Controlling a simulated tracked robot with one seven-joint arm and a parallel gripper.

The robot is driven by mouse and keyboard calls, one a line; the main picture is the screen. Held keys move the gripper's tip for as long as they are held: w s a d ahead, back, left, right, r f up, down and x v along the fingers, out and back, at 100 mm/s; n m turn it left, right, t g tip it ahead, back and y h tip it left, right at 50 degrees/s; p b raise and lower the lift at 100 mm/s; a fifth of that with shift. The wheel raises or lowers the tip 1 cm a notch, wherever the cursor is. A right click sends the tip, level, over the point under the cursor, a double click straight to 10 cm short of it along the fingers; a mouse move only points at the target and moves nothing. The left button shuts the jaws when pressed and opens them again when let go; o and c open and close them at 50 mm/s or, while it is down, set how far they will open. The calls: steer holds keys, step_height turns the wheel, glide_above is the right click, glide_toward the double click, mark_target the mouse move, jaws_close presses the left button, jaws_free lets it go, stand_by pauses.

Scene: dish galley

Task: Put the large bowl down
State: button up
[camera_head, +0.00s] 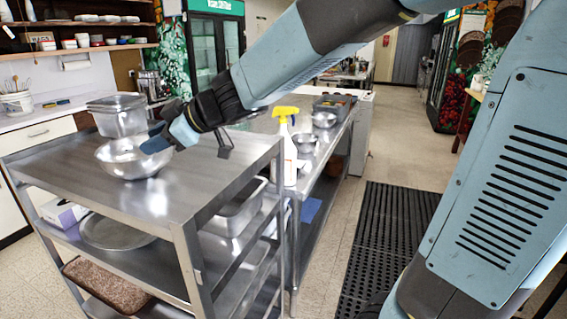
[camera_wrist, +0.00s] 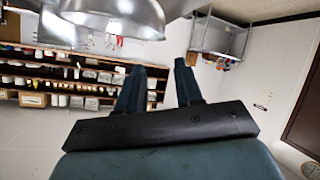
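The large bowl (camera_head: 128,160) is shiny steel and appears to sit upright on the top of the steel cart (camera_head: 190,190), near its left side. My gripper (camera_head: 157,139) is at the bowl's right rim, partly in front of it. In the wrist view my gripper (camera_wrist: 159,66) has its two fingers apart with nothing visible between them. The bowl (camera_wrist: 115,14) fills the upper left there, just past the left fingertip. Whether a finger touches the rim I cannot tell.
Rectangular steel pans (camera_head: 118,117) stand behind the bowl. A spray bottle (camera_head: 286,148) and small steel bowls (camera_head: 305,143) are on the steel table to the right. The cart top in front of the bowl is clear. A black mat (camera_head: 390,235) lies on the floor.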

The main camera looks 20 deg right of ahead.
steer(key=w+d+r+m+t+h, duration=0.1)
steer(key=d+r+m+t+h, duration=0.3)
steer(key=d, duration=0.7)
steer(key=d+m+t+h, duration=0.3)
steer(key=d+m+h, duration=0.35)
steer(key=d, duration=0.55)
steer(key=s+d+f+m+g+h, duration=0.2)
steer(key=s+d+f+m+g, duration=0.25)
steer(key=s+d, duration=0.35)
steer(key=s+f+g, duration=0.1)
steer(key=s+f, duration=0.1)
steer(key=s, duration=0.3)
steer(key=s+a+f+m+g+y, duration=0.1)
steer(key=s+f+g, duration=0.1)
steer(key=s, duration=0.3)
steer(key=shift+s+a+m, duration=0.25)
steer(key=shift+s+m, duration=0.05)
